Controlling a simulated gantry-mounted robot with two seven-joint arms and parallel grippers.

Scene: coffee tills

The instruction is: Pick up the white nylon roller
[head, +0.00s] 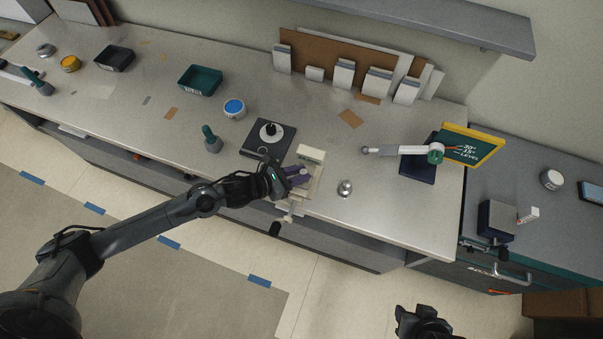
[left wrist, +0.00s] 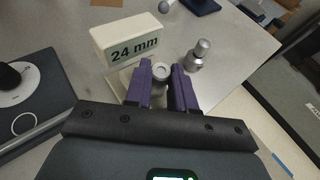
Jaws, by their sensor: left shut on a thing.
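My left gripper (head: 298,176) is at the cream holder marked 24 mm (head: 310,153) near the front edge of the counter. In the left wrist view, the purple fingers of the left gripper (left wrist: 161,84) are shut on a pale, round-ended piece (left wrist: 160,71), which looks like the white nylon roller. Its lower part is hidden between the fingers. The cream 24 mm holder (left wrist: 126,40) stands just behind the fingers. My right gripper (head: 423,322) shows dark at the bottom edge of the head view, away from the counter, its jaws unclear.
A shiny metal knobbed piece (head: 345,187) stands just right of the holder, also in the wrist view (left wrist: 198,54). A black-based scale-like device (head: 254,146) is to the left.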

